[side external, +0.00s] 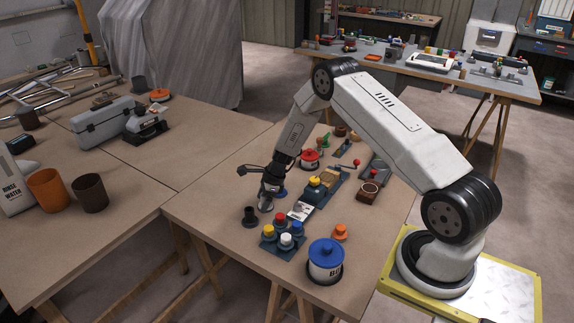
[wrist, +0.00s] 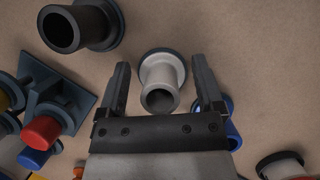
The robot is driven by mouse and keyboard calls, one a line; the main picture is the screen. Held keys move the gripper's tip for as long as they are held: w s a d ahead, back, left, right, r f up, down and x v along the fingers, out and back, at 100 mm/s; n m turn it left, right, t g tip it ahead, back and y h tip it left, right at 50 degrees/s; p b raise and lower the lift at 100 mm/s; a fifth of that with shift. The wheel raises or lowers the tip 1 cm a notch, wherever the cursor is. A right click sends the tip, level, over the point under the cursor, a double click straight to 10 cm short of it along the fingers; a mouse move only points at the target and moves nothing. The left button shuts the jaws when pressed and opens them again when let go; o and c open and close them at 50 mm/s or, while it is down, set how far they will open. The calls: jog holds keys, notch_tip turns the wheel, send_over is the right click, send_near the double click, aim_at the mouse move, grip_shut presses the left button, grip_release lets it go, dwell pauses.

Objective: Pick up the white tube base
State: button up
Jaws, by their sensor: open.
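The white tube base (wrist: 160,75) stands on the table, a pale hollow tube on a wide round flange with a dark rim. In the wrist view it lies between the two dark fingers of my gripper (wrist: 160,72), with a gap on each side. My gripper is open and holds nothing. In the side view my gripper (side external: 268,197) is low over the worktable, and the white tube base is mostly hidden there. I cannot tell the exact height of the fingertips.
A black tube base (wrist: 75,30) stands to the upper left, and a blue piece (wrist: 232,128) sits close beside the right finger. A rack with coloured caps (side external: 282,236) and a blue-lidded tin (side external: 325,262) stand nearby. Bare tabletop (side external: 205,205) lies to the left.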

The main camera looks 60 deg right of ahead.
grip_shut()
jog(key=shift+r, duration=0.1)
dwell(0.3)
jog(key=shift+r, duration=1.6)
jog(key=s+a+r, duration=0.3)
jog(key=s+r, duration=0.6)
jog(key=s, duration=0.4)
jog(key=shift+s+a+r, duration=0.25)
jog(key=shift+s+r, duration=0.05)
jog(key=shift+r, duration=0.05)
